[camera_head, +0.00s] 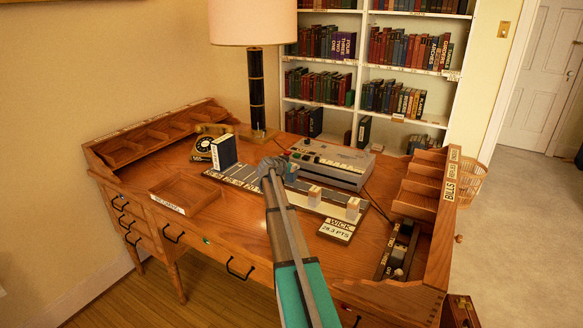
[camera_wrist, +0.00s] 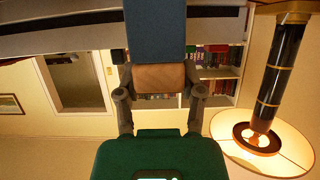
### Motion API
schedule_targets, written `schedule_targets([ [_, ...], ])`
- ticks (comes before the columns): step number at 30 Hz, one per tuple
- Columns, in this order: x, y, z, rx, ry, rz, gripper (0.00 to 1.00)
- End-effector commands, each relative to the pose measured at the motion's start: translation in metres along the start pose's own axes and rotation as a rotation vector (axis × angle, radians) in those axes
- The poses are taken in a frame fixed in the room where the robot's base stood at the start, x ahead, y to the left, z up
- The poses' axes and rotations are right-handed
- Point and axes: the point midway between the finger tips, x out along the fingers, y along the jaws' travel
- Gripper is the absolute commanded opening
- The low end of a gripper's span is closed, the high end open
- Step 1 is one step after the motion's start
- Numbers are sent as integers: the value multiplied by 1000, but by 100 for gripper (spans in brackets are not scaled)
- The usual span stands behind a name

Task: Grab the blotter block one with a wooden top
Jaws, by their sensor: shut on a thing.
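My gripper (camera_head: 272,166) is low over the board in the middle of the desk in the head view. In the wrist view, which is upside down, my gripper (camera_wrist: 159,92) is shut on a block with a wooden face (camera_wrist: 159,77) between its fingers. A blue part (camera_wrist: 156,30) adjoins the wood and looks like the block's body. In the head view the gripper hides most of this block. Two pale blocks with wooden-looking tops, one (camera_head: 314,196) nearer and one (camera_head: 352,209) farther right, stand on the board.
A grey machine (camera_head: 331,164) sits behind the board. A tall lamp (camera_head: 257,90) stands behind. An empty wooden tray (camera_head: 187,192) is at left; pigeonholes (camera_head: 421,187) line the right.

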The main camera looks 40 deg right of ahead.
Motion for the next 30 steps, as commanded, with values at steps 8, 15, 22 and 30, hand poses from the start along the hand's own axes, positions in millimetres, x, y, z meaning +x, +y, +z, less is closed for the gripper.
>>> schedule_targets([
  [8, -18, 9, -27, 0, 0, 0, 1],
  [15, -39, 29, -49, 0, 0, 1, 1],
  [22, -62, 52, -67, 0, 0, 1, 1],
  [30, -94, 96, -76, 0, 0, 0, 1],
])
